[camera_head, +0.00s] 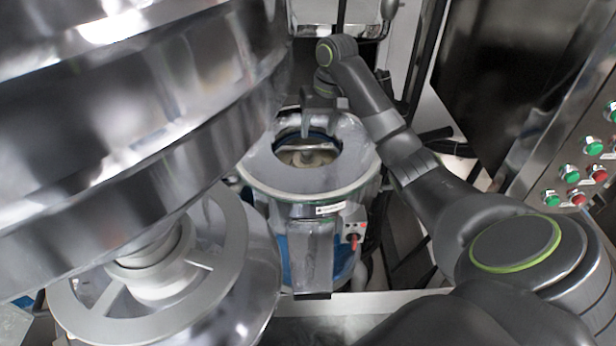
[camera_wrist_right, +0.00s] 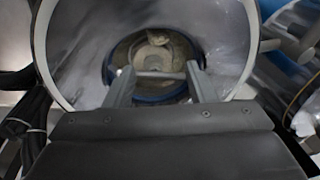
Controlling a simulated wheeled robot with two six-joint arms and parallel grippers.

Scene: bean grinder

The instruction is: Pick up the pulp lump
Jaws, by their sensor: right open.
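The pulp lump (camera_wrist_right: 176,44) appears as a pale, tan, rough mass inside the round opening of the grinder in the right wrist view. In the head view, pale material (camera_head: 308,157) shows down in the same opening, but the lump's outline is hard to tell there. My right gripper (camera_wrist_right: 158,76) is open and empty, its two fingers spread over the opening. In the head view, the right gripper (camera_head: 308,122) hangs at the back of the opening, pointing down, partly hidden by its wrist. The lump lies beyond the fingertips, apart from them. My left gripper is not in view.
The grinder's metal lid (camera_head: 262,172) surrounds the opening like a collar. Large shiny metal vessels (camera_head: 150,90) fill the left side. A control panel (camera_head: 575,160) with green and red buttons stands at the right. Dark pipes and frames stand behind my arm.

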